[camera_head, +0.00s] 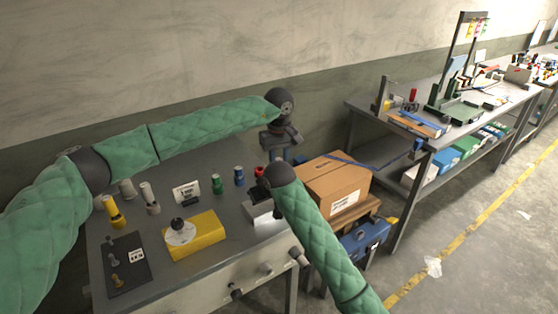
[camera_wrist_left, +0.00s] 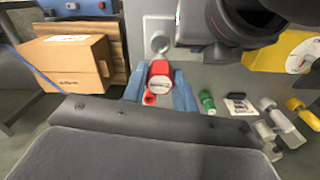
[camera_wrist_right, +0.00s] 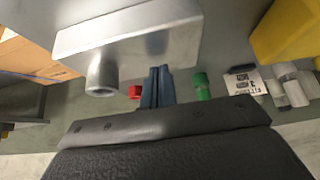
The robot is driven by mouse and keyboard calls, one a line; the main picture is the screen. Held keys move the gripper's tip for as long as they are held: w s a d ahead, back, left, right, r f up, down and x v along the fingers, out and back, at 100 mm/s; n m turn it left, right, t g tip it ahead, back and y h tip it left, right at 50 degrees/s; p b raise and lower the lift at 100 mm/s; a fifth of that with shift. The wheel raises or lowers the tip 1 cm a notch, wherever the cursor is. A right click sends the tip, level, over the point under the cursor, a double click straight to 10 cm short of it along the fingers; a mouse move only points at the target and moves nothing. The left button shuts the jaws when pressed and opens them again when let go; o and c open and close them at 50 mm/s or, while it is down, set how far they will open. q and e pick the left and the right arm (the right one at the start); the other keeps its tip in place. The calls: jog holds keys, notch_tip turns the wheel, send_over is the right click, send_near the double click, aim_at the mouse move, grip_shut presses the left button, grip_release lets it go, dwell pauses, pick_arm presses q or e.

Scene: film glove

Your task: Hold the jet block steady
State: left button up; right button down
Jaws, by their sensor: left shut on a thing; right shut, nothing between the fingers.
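The jet block, a pale metal block (camera_head: 262,211) with a round stub, sits at the table's right edge. In the right wrist view the block (camera_wrist_right: 135,42) is large and close. My right gripper (camera_wrist_right: 157,72) is shut and empty, its tips beside the block; I cannot tell whether they touch it. In the head view my right wrist hides those fingers. My left gripper (camera_wrist_left: 160,88) is shut on a red canister (camera_wrist_left: 160,73), also partly visible in the head view (camera_head: 259,170). In the left wrist view the block (camera_wrist_left: 158,36) lies just beyond the canister.
A blue canister (camera_head: 239,176), a green canister (camera_head: 217,184) and a small sign (camera_head: 186,192) stand left of the block. A cardboard box (camera_head: 334,186) stands just right of the table.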

jog(key=shift+r, duration=2.05)
jog(key=shift+r, duration=0.1)
notch_tip(320, 180, up, 3)
jog(key=shift+f, duration=0.1)
jog(key=v, duration=0.8)
